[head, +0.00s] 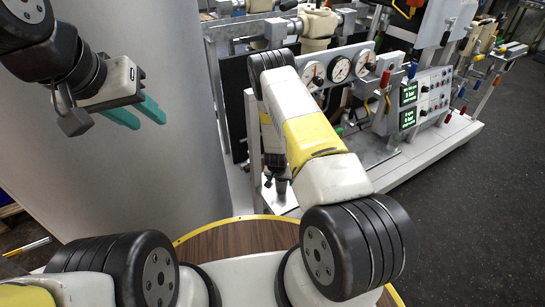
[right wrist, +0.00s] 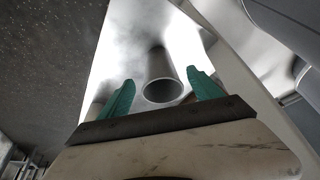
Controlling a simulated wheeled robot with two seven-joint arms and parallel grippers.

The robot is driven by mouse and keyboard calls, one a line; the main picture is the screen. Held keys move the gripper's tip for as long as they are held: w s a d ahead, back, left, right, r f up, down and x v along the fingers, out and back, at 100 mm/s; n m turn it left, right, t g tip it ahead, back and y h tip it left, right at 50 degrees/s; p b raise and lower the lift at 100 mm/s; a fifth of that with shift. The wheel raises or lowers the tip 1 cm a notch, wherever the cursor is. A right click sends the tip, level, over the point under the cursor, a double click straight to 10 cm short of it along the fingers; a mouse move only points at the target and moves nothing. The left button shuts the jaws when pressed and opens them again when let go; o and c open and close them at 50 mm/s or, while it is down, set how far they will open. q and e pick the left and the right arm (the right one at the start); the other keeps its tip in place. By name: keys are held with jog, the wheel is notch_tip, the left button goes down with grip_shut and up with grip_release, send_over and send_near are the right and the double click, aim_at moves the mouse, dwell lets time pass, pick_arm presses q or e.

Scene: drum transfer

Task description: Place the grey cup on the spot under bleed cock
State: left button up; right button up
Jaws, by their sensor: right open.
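The grey cup (right wrist: 160,90) shows in the right wrist view as a round open rim with a grey cylindrical body, on a bright pale surface. My right gripper (right wrist: 160,78) is open, with one teal finger on each side of the cup. Whether the fingers touch it cannot be told. In the head view the cup and my right fingers are hidden, with my right arm in front. My left gripper (head: 150,122) is open and empty at the upper left. I cannot pick out the bleed cock or the spot under it in either view.
A skid with round gauges (head: 340,68), valves and a control box with green displays (head: 408,93) stands beyond my right arm. Its light base (head: 425,152) has an edge above the dark floor (head: 465,230). A large grey cylindrical wall (head: 150,180) stands at the left.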

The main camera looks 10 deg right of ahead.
jog(key=v, duration=0.6)
jog(key=shift+r, duration=0.1)
